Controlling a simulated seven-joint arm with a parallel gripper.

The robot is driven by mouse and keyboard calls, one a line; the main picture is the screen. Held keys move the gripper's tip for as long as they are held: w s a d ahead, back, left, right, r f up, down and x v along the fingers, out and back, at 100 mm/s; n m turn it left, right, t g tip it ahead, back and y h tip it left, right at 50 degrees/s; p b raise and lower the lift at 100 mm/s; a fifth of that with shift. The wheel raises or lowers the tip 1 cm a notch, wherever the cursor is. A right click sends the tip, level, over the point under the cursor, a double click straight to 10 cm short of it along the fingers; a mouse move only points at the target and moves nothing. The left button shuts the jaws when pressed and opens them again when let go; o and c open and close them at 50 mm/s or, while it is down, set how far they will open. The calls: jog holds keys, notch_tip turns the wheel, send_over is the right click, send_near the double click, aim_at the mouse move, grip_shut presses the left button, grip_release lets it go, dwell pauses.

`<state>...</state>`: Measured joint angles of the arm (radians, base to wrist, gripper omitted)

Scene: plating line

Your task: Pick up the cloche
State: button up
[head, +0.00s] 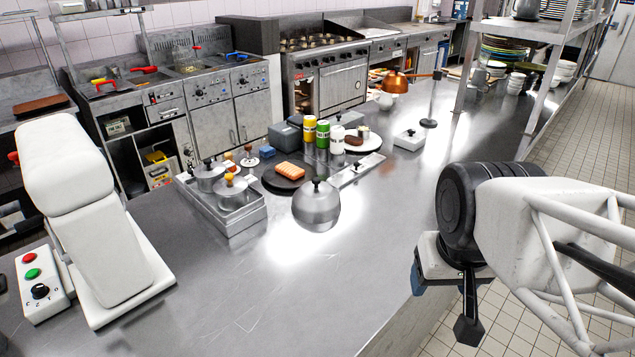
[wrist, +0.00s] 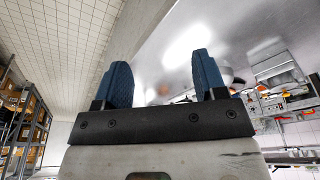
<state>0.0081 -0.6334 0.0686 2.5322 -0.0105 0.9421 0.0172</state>
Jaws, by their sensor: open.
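The cloche (head: 316,205), a shiny silver dome with a dark knob on top, stands on the steel counter, in front of a dark plate. My gripper (head: 425,275) is to the right of it in the head view, beyond the counter's front edge and well apart from it. In the wrist view, the two blue fingers of my gripper (wrist: 162,62) are spread with nothing between them. A silver shape partly behind the right finger may be the cloche, but I cannot tell.
A steel tray (head: 238,226) with lidded pots stands left of the cloche. Behind are a dark plate (head: 272,182) with an orange-pink slab, several cans (head: 323,135) and a white plate (head: 372,142). A button box (head: 41,285) sits far left. The counter's front middle is clear.

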jog(key=shift+c, duration=0.4)
jog(key=m+g+y, duration=0.2)
jog(key=m, duration=1.8)
send_over(317, 179)
jog(key=f, duration=0.6)
jog(key=shift+d, duration=0.4)
jog(key=shift+f, duration=0.1)
jog(key=shift+a+f, duration=0.15)
jog(key=shift+f, duration=1.05)
